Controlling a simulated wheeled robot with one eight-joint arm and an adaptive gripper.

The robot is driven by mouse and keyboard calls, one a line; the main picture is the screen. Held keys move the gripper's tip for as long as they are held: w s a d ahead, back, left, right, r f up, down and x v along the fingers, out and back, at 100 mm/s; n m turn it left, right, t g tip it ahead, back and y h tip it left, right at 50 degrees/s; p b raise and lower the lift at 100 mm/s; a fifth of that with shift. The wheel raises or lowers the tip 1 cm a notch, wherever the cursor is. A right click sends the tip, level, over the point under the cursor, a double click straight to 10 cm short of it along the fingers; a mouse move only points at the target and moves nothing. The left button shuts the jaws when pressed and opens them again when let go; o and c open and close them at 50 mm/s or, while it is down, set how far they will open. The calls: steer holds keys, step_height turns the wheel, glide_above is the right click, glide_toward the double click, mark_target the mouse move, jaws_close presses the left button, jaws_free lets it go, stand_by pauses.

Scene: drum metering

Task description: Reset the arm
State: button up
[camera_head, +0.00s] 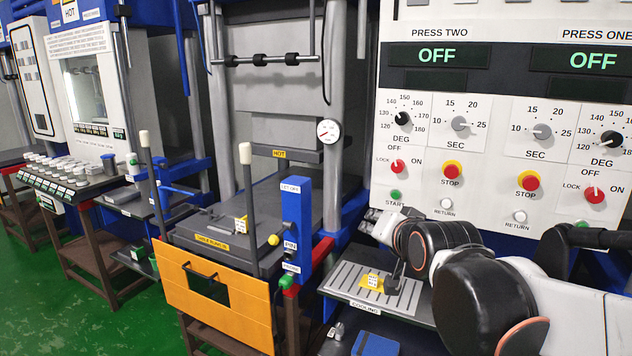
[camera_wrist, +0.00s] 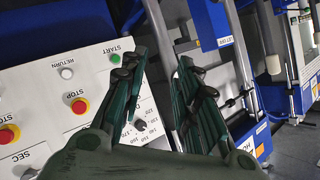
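My arm reaches in from the lower right of the head view, bent in front of the control panel (camera_head: 455,130). My gripper (camera_head: 370,222) is at the panel's lower left corner, above the cooling rack (camera_head: 350,284), and looks small there. In the wrist view my gripper (camera_wrist: 160,70) has its two dark green fingers apart with nothing between them. The panel (camera_wrist: 45,65) appears upside down behind the left finger, with its green START button (camera_wrist: 115,58) near the fingertip. I cannot tell how far the fingers are from the panel.
A blue post (camera_head: 297,215) stands left of my gripper. Green floor (camera_head: 50,295) is clear at left.

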steer(key=s+d+f+n+g, duration=0.1)
steer(key=s+f, duration=0.3)
steer(key=s, duration=0.4)
steer(key=s+d+f+n+g+h, duration=0.1)
steer(key=s+d+f+n+g, duration=0.1)
steer(key=s, duration=0.6)
steer(key=s+d+f+n+g+h, duration=0.1)
steer(key=s+d+f+n+g, duration=0.1)
steer(key=s+f, duration=0.5)
steer(key=shift+s+d+f+g, duration=0.45)
steer(key=shift+d+g, duration=0.15)
steer(key=shift+d, duration=0.6)
